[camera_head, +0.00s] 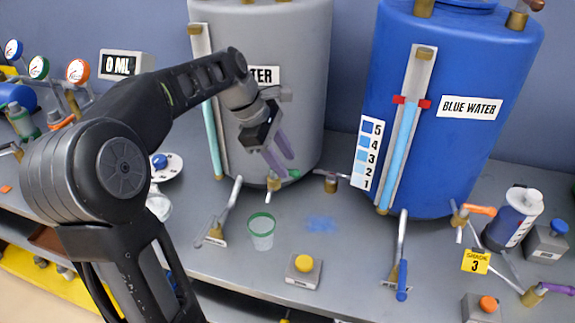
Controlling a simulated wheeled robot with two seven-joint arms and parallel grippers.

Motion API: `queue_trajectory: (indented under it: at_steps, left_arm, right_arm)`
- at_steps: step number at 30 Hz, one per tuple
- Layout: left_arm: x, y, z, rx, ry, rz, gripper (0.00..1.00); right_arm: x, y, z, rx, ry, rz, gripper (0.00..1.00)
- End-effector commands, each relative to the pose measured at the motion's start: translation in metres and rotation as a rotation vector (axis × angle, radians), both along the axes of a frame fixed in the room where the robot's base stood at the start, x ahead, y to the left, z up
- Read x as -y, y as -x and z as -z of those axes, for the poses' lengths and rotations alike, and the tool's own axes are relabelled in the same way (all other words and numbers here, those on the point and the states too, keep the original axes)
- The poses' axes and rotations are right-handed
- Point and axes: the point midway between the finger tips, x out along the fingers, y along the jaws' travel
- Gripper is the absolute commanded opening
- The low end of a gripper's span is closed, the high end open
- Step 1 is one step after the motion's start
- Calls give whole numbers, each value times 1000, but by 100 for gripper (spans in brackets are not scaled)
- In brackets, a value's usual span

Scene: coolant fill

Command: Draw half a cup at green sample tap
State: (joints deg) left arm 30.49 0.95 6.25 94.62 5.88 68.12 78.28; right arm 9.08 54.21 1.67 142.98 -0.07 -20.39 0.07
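The green sample tap has a small green handle (294,174) and a brass spout (273,183) low on the front of the grey water tank (300,110). My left gripper (283,165) reaches down from the left in front of that tank. Its two purple fingers stand a little apart, with their tips close above the green handle. I cannot tell whether they touch it. A clear cup with a green rim (262,231) stands upright on the bench below and in front of the tap. It looks empty. My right gripper is not in view.
A blue water tank (480,70) with a level gauge stands at right. A yellow button box (304,270), a blue-handled lever (402,270) and a grey lever (222,220) line the front. A blue stain (321,224) marks the bench. A display (122,64) reads 0 ML.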

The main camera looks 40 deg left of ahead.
Motion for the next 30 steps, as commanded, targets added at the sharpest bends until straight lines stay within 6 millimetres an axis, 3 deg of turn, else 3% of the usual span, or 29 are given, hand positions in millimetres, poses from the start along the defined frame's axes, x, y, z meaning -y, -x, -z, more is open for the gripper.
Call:
queue_trajectory:
  at_steps: [6, 15, 30]
  left_arm:
    - [7, -6, 20, -1, 0, 0, 39]
    - [7, -7, 22, 0, 0, 0, 38]
    - [7, -7, 22, 0, 0, 0, 0]
  right_arm:
    - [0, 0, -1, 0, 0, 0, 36]
    - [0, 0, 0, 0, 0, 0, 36]
    - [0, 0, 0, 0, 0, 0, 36]
